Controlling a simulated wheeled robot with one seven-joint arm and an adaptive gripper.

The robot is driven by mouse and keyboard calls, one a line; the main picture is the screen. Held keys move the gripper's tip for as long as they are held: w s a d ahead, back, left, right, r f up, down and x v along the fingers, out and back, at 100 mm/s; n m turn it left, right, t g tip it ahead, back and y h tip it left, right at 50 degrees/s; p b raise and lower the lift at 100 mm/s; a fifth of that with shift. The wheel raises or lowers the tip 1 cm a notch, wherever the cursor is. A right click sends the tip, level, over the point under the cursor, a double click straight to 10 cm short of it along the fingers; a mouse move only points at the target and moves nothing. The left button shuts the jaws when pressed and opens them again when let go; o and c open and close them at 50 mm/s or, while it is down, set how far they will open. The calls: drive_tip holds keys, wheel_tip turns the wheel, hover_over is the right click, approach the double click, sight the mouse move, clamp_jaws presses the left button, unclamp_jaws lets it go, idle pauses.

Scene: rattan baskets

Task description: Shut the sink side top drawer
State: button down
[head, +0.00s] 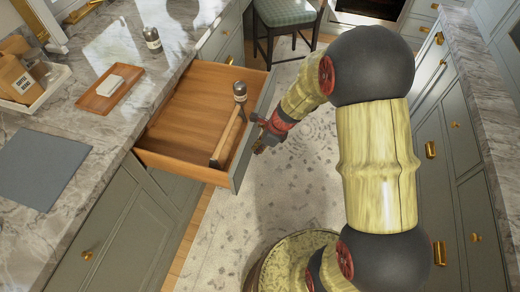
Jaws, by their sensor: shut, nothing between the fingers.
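The top drawer (182,105) is pulled out from the left counter, and its wooden inside shows. A hammer (230,128) with a wooden handle lies in it near the front panel. The drawer's grey-green front (256,125) faces right. My gripper (260,143) is shut and empty, at the outer side of the drawer front, close to its middle. I cannot tell whether its fingertips touch the front or its handle. My arm reaches in from the right and hides part of the floor. The sink itself is hard to make out at the upper left.
The marble counter (95,135) holds a wooden tray (109,88) with a white block, a small bottle (152,39) and a grey mat (41,166). A stool (285,22) stands beyond the drawer. Cabinets (450,135) line the right. Patterned floor lies between.

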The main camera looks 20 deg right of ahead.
drive_tip(key=shift+a, duration=0.1)
drive_tip(key=p, duration=2.2)
hover_over(170, 137)
drive_tip(key=shift+s, duration=0.1)
